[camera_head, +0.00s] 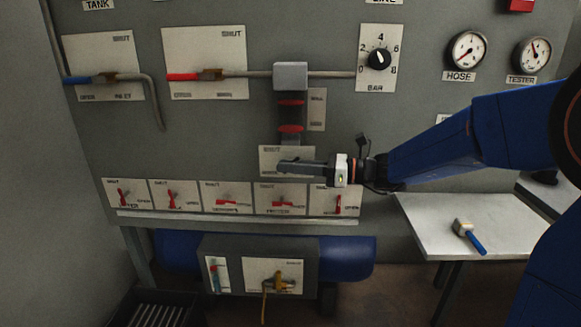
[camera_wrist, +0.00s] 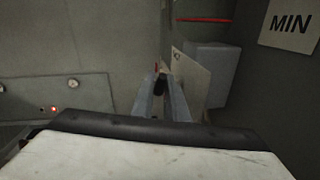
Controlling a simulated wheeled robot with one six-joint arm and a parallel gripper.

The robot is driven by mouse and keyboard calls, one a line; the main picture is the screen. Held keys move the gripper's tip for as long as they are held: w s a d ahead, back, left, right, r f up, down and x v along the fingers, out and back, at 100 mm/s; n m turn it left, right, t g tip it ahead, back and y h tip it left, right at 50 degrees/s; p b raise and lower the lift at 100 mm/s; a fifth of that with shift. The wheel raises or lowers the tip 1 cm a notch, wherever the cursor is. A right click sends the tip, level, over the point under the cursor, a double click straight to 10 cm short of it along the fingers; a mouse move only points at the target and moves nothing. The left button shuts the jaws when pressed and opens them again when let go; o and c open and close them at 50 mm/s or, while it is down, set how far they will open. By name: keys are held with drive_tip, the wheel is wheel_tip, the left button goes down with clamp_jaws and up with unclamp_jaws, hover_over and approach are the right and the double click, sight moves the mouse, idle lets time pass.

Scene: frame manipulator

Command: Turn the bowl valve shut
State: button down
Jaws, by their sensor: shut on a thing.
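Below the sight bowl (camera_head: 291,115) with its two red bands, a white plate (camera_head: 270,153) marked SHUT carries the bowl valve. My gripper (camera_head: 284,165) reaches in from the right across this plate and hides most of the valve in the head view. In the wrist view the two grey fingers of my gripper (camera_wrist: 161,76) are close together around a small dark piece, the bowl valve's handle (camera_wrist: 160,86). The white plate also shows in the wrist view (camera_wrist: 192,78), right beside the fingers. How far the handle is turned cannot be told.
Several small red-handled valves (camera_head: 226,202) sit in a row beneath. A blue tank (camera_head: 346,257) with a brass valve (camera_head: 284,284) is lower down. A side table (camera_head: 440,215) at right holds a blue-handled brush (camera_head: 468,236).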

drive_tip(key=h, duration=0.5)
drive_tip(key=shift+r+n+g, duration=0.15)
drive_tip(key=shift+n+g, duration=0.15)
drive_tip(key=shift+n, duration=0.1)
drive_tip(key=shift+h, duration=1.7)
drive_tip(key=c, duration=2)
unclamp_jaws()
drive_tip(key=shift+d, duration=0.1)
drive_tip(key=v, duration=1.7)
drive_tip(key=shift+w+r, duration=0.15)
drive_tip(key=shift+r, duration=0.15)
